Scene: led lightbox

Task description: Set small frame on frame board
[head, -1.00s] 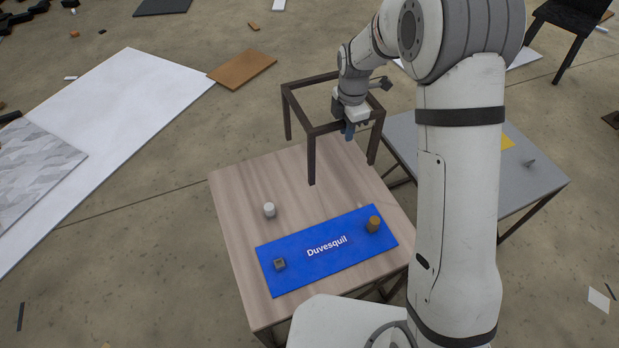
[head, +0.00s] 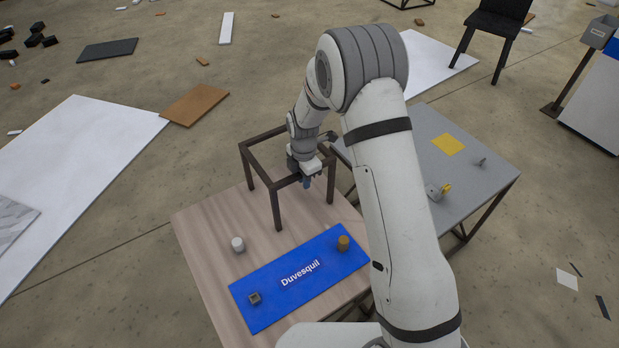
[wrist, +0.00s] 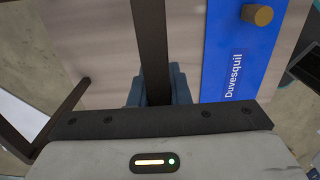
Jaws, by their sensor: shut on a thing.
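The small frame (head: 275,182) is a dark brown open box of thin bars with legs pointing down. My gripper (head: 306,183) is shut on one of its top bars. In the wrist view the bar (wrist: 153,45) runs between the blue fingers (wrist: 158,88). The frame is upright over the wooden tabletop (head: 203,227), behind the blue board (head: 325,264) lettered "Duvesquil". The front leg ends close to the wood; I cannot tell whether it touches. Which surface is the frame board is not marked.
A small dark box (head: 254,298) and an orange-brown cylinder (head: 343,243) stand on the blue board. A grey table (head: 481,188) with a yellow square (head: 448,145) adjoins at right.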

